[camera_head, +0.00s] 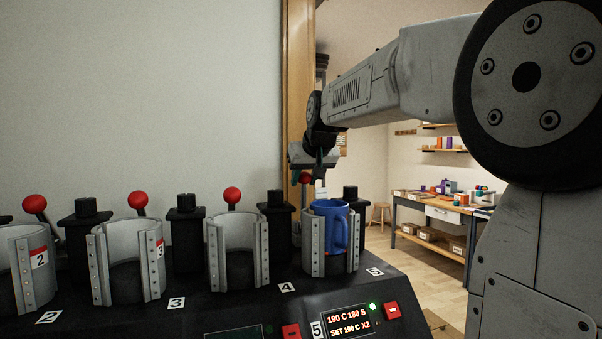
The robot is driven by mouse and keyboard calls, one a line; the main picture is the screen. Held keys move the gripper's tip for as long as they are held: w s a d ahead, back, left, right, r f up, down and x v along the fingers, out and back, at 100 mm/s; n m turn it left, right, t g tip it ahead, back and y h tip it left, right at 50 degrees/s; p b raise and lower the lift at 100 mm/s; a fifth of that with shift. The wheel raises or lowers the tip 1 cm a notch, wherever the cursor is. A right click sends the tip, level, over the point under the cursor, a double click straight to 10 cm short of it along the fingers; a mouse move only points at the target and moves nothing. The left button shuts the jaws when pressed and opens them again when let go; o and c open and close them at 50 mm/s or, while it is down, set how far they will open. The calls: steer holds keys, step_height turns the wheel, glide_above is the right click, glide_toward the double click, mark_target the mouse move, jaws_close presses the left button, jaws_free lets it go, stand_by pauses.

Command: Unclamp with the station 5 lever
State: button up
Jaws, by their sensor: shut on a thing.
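The station 5 lever has a red ball knob (305,178) behind the station's clamp. My gripper (306,174) reaches down from the upper right and is shut on this knob; the fingertips are small and partly hidden. A blue mug (327,226) stands upright in the station 5 clamp (312,250), its handle facing front right. The grey clamp jaws stand around the mug; I cannot tell whether they touch it. The lever's shaft is mostly hidden behind the mug and clamp. The number 5 label (375,272) lies on the press in front.
Stations 2, 3 and 4 (238,250) stand to the left, with empty-looking clamps and red-knobbed levers (232,195). Black posts (277,230) stand between them. A workbench (440,210) is far behind.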

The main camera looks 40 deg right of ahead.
steer(key=shift+s, duration=0.1)
steer(key=shift+s+a+f, duration=0.1)
steer(key=shift+s+a, duration=0.05)
steer(key=shift+s, duration=0.4)
steer(key=shift+s+a+f, duration=0.1)
steer(key=shift+s+a, duration=0.05)
steer(key=shift+s, duration=0.35)
steer(key=shift+s, duration=0.1)
steer(key=shift+s+a+f, duration=0.15)
steer(key=shift+s+f, duration=0.05)
steer(key=shift+s, duration=0.3)
steer(key=shift+s+a+f, duration=0.15)
steer(key=shift+s+f, duration=0.05)
steer(key=shift+s, duration=0.25)
steer(key=o, duration=0.7)
steer(key=shift+r, duration=0.1)
